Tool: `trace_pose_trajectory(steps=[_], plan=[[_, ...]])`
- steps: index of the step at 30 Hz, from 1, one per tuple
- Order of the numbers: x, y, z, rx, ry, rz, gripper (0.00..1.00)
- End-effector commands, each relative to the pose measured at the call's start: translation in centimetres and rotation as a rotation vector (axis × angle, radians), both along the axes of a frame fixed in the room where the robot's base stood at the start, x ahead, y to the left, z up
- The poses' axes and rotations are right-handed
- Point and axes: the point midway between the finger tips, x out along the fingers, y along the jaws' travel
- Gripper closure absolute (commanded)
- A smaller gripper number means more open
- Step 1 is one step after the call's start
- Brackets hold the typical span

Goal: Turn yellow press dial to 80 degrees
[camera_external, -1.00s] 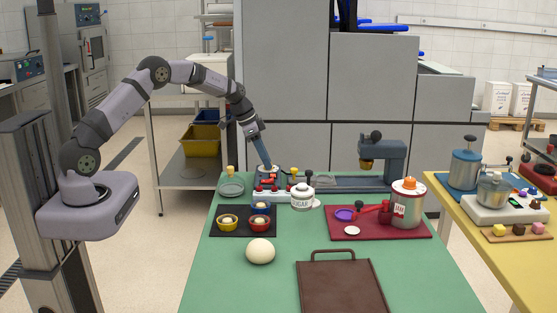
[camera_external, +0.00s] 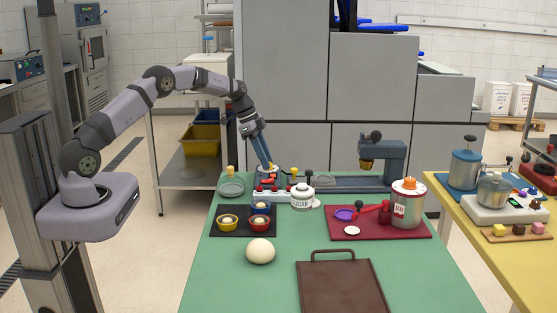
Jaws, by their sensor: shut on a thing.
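In front are a black mat (camera_external: 222,231) with small bowls, a dough ball (camera_external: 260,252) and a brown tray (camera_external: 341,290).

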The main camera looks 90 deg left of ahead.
Motion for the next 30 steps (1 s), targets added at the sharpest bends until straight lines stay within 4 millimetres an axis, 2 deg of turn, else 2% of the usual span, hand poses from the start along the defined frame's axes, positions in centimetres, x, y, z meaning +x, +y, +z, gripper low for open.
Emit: trace_pose_trajectory(steps=[2,3,4,17,30], plan=[[0.0,0.0,0.0,0.001,0.000,0.000,0.96],[0.0,0.0,0.0,0.001,0.000,0.000,0.64],[0.0,0.0,0.0,0.001,0.000,0.000,0.57],[-0.2,0.1,0.5,0.002,-0.001,0.002,0.56],[-2.2,0.6,5.6,0.002,-0.002,0.001,0.56]])
